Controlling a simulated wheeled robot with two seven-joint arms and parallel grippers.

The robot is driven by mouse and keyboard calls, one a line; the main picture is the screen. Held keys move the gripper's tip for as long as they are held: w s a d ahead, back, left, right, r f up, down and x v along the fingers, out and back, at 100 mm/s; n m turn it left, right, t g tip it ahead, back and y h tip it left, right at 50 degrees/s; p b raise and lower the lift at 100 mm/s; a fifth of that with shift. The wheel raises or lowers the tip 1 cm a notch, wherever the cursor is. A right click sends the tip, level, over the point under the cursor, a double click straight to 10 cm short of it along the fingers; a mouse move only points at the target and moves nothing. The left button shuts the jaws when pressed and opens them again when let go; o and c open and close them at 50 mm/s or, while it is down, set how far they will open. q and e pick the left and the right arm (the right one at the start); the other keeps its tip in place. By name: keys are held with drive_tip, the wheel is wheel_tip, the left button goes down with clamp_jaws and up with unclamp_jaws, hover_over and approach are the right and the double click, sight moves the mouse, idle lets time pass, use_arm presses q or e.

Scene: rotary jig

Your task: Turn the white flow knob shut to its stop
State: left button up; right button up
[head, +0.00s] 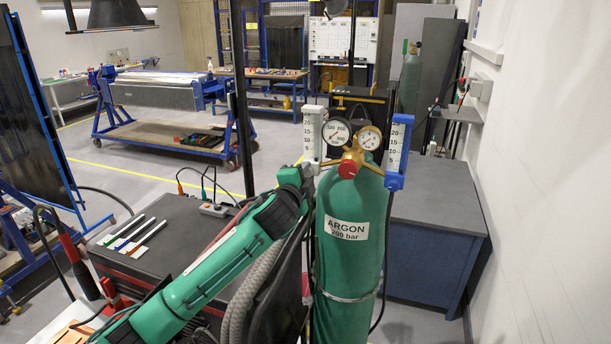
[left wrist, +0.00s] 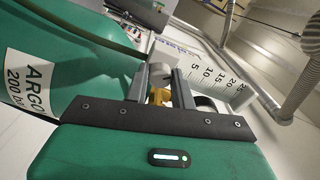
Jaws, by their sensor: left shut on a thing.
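The green argon cylinder (head: 345,238) stands upright with a brass regulator on top. A white flowmeter (head: 313,130) with a scale rises at the regulator's left; it also shows in the left wrist view (left wrist: 218,80). My left gripper (head: 308,172) reaches in from the left to the foot of this flowmeter. In the left wrist view its two fingers (left wrist: 160,85) are closed around the whitish flow knob (left wrist: 159,70), beside a brass fitting (left wrist: 158,97). The head view hides the knob behind my gripper. How far the knob is turned cannot be told. My right gripper is not in view.
Two round gauges (head: 337,131) and a red knob (head: 347,170) sit close to the right of my gripper. A blue-ended flowmeter (head: 396,150) is at the regulator's right. A dark cabinet (head: 170,240) stands left of the cylinder, and a blue-grey cabinet (head: 430,245) right of it.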

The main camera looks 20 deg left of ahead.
use_arm(q)
drive_tip(key=shift+m, duration=3.9)
drive_tip(key=shift+f, duration=0.1)
drive_tip(key=o, duration=1)
